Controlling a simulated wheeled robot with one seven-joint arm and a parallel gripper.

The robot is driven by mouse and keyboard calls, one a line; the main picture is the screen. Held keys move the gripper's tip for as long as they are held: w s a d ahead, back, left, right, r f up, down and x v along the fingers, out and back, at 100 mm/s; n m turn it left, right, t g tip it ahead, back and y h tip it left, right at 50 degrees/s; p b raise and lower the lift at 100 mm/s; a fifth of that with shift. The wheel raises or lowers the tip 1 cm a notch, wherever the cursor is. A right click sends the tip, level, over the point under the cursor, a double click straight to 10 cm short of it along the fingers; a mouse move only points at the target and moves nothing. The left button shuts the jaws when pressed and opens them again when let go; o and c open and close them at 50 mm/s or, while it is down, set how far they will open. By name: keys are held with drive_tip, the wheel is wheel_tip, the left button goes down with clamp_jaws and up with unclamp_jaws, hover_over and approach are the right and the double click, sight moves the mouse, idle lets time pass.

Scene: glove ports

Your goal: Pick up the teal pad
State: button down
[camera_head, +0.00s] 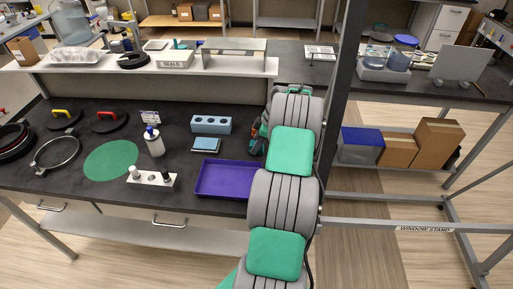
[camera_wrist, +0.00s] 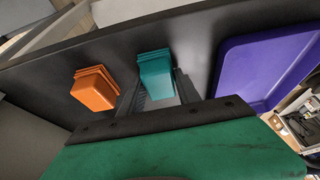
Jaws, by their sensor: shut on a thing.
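The teal pad (camera_wrist: 155,78) is a small stacked block in the upper middle of the wrist view. My gripper (camera_wrist: 158,92) is shut on it, with grey fingers showing below and beside the pad. I cannot tell whether the pad still touches the dark surface. In the head view my arm hides most of my gripper and the pad. An orange pad (camera_wrist: 93,88) of similar shape lies to the left of the teal pad, apart from it.
A purple tray (camera_head: 203,190) lies near the bench front, left of my arm; it also shows in the wrist view (camera_wrist: 255,55). A dark post (camera_head: 340,100) rises right of my arm.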

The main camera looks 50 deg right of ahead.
drive_tip(key=shift+r, duration=0.1)
drive_tip(key=shift+r+b, duration=0.25)
drive_tip(key=shift+b, duration=0.1)
wheel_tip(320, 180, up, 2)
drive_tip(key=shift+s+d+r+b, duration=0.1)
drive_tip(key=shift+r+b, duration=0.15)
drive_tip(key=shift+b, duration=0.5)
drive_tip(key=s+d+r+b, duration=0.1)
drive_tip(key=s+d+r, duration=0.1)
drive_tip(key=s+r, duration=0.7)
drive_tip(key=s, duration=0.4)
drive_tip(key=shift+s+r+b, duration=0.35)
drive_tip(key=shift+r+b, duration=0.05)
